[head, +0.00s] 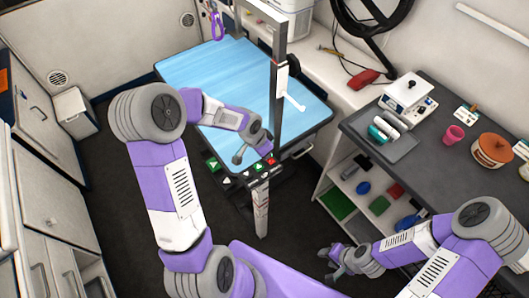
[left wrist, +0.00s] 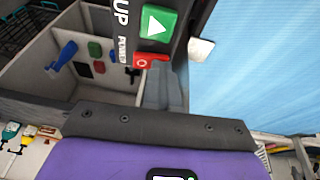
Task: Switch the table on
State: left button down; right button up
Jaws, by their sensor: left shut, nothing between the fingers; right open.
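The grooming table has a blue top (head: 225,75). In the left wrist view the red button (left wrist: 146,60) and a green button with a white triangle (left wrist: 158,22) show close up, with "UP" lettering beside. My left gripper (head: 238,159) is shut and empty, just over the panel. Its grey fingers (left wrist: 165,88) show beside the red button; contact cannot be told. My right gripper (head: 327,263) is open, low at the right.
An upright post (head: 277,95) rises by the panel. Cabinets line the left; dark floor lies between.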

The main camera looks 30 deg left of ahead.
pick_arm(q)
jog(key=shift+s+d+p, duration=0.3)
jog(key=r+p, duration=0.1)
jog(key=a+r+p, duration=0.1)
jog(key=r, duration=0.1)
jog(key=r+p, duration=0.1)
jog(key=r, duration=0.1)
jog(key=shift+w+a+r+p, duration=0.2)
jog(key=shift+w+a+p, duration=0.15)
jog(key=shift+w, duration=0.05)
jog(key=a+p+v, duration=0.1)
jog(key=a+v, duration=0.1)
jog(key=v, duration=0.6)
jog(key=shift+w, duration=0.35)
jog(key=shift+d+r, duration=0.1)
